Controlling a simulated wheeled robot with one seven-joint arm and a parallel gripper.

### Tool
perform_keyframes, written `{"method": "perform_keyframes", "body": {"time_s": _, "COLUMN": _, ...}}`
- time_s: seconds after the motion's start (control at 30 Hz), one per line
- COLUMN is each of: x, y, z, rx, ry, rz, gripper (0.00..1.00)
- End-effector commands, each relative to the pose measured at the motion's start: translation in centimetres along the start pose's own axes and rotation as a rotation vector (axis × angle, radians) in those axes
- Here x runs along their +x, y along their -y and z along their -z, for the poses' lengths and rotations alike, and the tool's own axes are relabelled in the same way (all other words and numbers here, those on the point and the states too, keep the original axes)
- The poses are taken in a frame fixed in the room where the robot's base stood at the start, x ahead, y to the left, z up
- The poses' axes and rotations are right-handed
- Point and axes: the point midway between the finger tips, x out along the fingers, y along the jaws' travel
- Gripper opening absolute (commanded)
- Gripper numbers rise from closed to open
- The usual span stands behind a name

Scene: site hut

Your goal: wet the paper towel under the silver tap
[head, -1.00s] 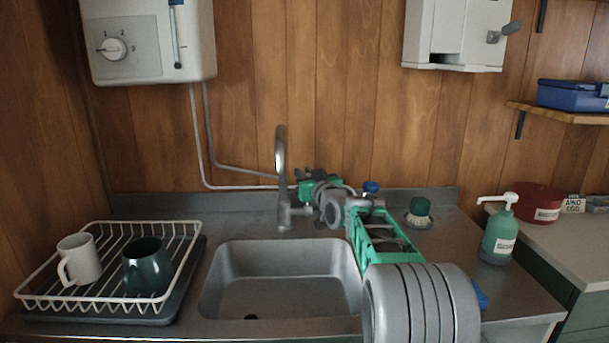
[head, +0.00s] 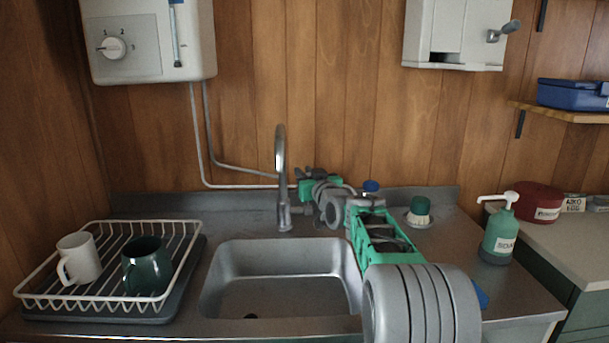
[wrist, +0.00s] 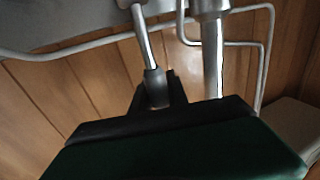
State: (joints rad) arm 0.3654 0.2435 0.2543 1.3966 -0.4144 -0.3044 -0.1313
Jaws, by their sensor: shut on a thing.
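The silver tap (head: 283,180) stands upright behind the sink (head: 235,262), its curved spout over the basin. No water shows below the spout. My gripper (head: 307,187) is just right of the tap in the head view. In the wrist view my gripper's black fingers (wrist: 160,92) are closed around the end of a slim silver lever (wrist: 147,45). The tap's thicker upright (wrist: 212,58) is just right of it. No paper towel can be made out in either view.
A white rack (head: 103,302) with a white mug (head: 77,259) and a green mug (head: 147,266) is left of the sink. A brush (head: 419,210) and a green pump bottle (head: 499,236) stand at the right. The basin looks empty.

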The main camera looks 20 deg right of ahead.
Motion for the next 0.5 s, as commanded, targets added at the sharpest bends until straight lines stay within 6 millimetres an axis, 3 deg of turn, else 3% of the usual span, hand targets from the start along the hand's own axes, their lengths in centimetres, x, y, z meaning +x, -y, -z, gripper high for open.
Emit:
{"method": "perform_keyframes", "body": {"time_s": 0.17, "x": -0.6, "y": 0.2, "z": -0.8, "rx": -0.018, "ry": -0.056, "rz": 0.000, "gripper": 0.00}}
{"method": "perform_keyframes", "body": {"time_s": 0.5, "x": -1.3, "y": 0.4, "z": 0.3, "rx": -0.038, "ry": -0.122, "rz": 0.000, "gripper": 0.00}}
